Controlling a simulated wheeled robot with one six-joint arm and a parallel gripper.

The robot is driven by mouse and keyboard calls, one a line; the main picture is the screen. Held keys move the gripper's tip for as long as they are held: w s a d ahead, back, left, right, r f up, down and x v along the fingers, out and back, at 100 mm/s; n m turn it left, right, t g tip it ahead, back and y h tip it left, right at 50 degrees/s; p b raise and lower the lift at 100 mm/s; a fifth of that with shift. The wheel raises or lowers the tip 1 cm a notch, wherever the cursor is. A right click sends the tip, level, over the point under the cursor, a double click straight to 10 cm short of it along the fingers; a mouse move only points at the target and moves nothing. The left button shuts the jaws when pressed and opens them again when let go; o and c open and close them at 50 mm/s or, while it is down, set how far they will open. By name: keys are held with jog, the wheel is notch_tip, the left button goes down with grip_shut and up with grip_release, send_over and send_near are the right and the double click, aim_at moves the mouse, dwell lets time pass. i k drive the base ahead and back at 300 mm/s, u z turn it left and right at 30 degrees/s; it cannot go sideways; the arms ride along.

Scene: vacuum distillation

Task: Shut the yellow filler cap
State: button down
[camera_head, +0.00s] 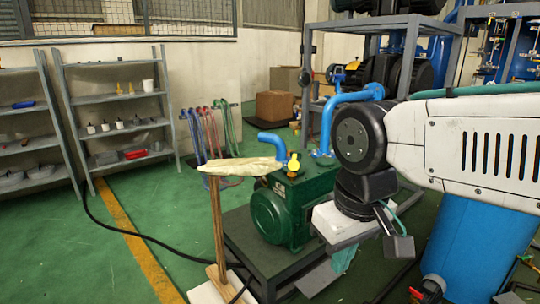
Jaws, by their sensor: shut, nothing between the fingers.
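The yellow filler cap (293,163) sits on top of the green pump (288,203), near the base of a blue pipe. It is small in view, and I cannot tell whether it stands open or closed. My gripper (341,264) hangs below the white arm, to the right of the pump and lower than the cap. It points down, is shut and holds nothing. It is clearly apart from the cap. The gripper's body hides part of the pump's right end, and its fingertips are hard to make out.
A wooden post stand (216,228) with a pale, irregular top stands just left of the pump. The pump rests on a dark base (240,243). Blue pipes (352,98) rise behind it. Shelves (115,95) line the left wall. Green floor at left is clear apart from a black hose.

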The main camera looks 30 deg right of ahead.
aim_at(294, 164)
jog(key=z, duration=0.25)
jog(key=i, duration=1.05)
jog(key=z, duration=0.55)
